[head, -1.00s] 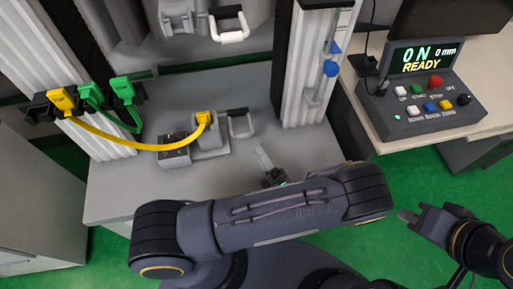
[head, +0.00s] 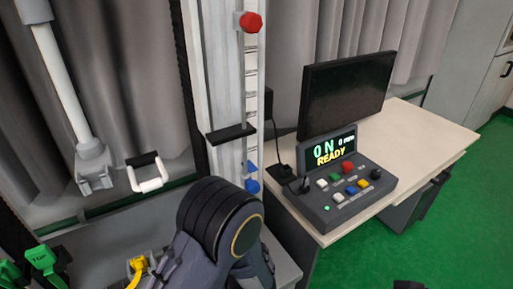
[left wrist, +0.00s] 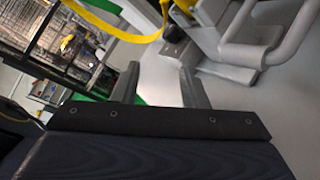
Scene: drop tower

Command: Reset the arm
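My left arm fills the lower middle of the head view, its large dark joint in front of the tower's column; the left gripper is not visible there. In the left wrist view my left gripper (left wrist: 160,88) shows two grey fingers standing apart with nothing between them. They are above the grey base, near a grey bar-shaped handle (left wrist: 262,52) and a yellow cable (left wrist: 115,27). My right gripper is not seen; only a small dark piece shows at the bottom edge of the head view.
The drop tower's column (head: 221,95) carries a red knob (head: 250,22) and blue clamps (head: 251,186). A white handle (head: 150,178) hangs at left. Green connectors (head: 45,262) sit lower left. The control box (head: 345,195) reads "ON, 0 mm, READY" on a table beside a monitor (head: 345,92).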

